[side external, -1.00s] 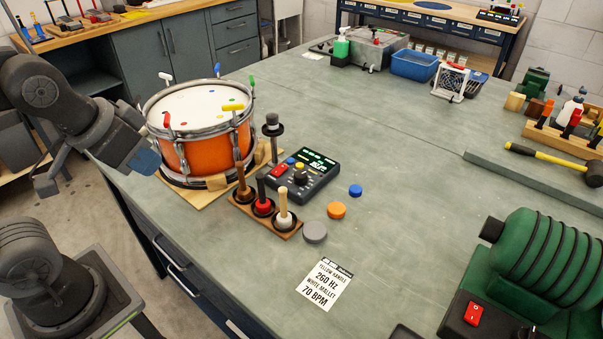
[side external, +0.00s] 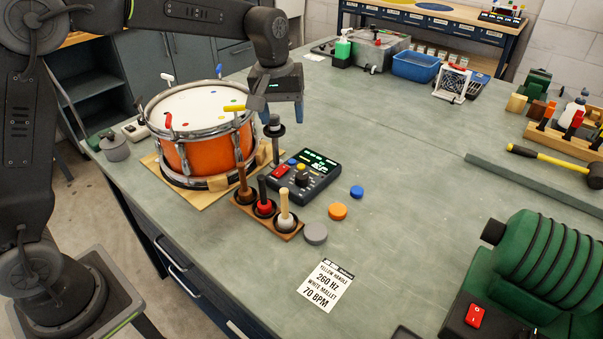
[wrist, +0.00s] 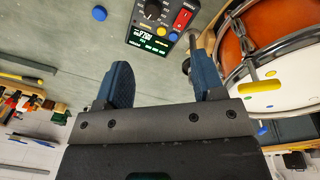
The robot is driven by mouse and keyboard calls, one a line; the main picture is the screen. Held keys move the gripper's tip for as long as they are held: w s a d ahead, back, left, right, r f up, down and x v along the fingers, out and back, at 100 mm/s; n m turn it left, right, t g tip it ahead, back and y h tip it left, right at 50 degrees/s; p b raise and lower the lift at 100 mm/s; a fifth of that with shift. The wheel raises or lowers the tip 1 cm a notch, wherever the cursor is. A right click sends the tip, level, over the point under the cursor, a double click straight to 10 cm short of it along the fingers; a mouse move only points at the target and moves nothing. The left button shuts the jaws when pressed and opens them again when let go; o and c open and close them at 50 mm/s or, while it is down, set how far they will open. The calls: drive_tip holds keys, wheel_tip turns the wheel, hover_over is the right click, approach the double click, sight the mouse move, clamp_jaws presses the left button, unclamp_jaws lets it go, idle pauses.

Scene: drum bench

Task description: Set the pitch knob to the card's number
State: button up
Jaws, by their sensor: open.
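The control box (side external: 307,190) lies on the bench right of the drum, with a lit green display (side external: 319,158), a red switch and a black round knob (side external: 302,180). The knob also shows at the top of the wrist view (wrist: 152,11). The display's digits are too small to read surely. The card (side external: 325,286) lies flat near the bench front and reads yellow handle, 260 Hz, white mallet, 70 BPM. My gripper (side external: 277,112) is open and empty, above and behind the control box. Its two blue fingers (wrist: 162,62) point towards the box in the wrist view, touching nothing.
The orange drum (side external: 200,155) with coloured handles stands left of the box. A dark upright post (side external: 275,145) rises between them. Mallets stand in a wooden rack (side external: 288,233) in front. Blue, orange and grey discs lie right of the box.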

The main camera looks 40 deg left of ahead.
drive_tip(key=n+g, duration=0.1)
approach(302, 175)
wheel_tip(302, 175, down, 9)
drive_tip(key=shift+d+f, duration=0.1)
drive_tip(key=shift+f, duration=0.15)
idle(0.4)
drive_tip(key=shift+w, duration=0.1)
drive_tip(key=c, duration=0.9)
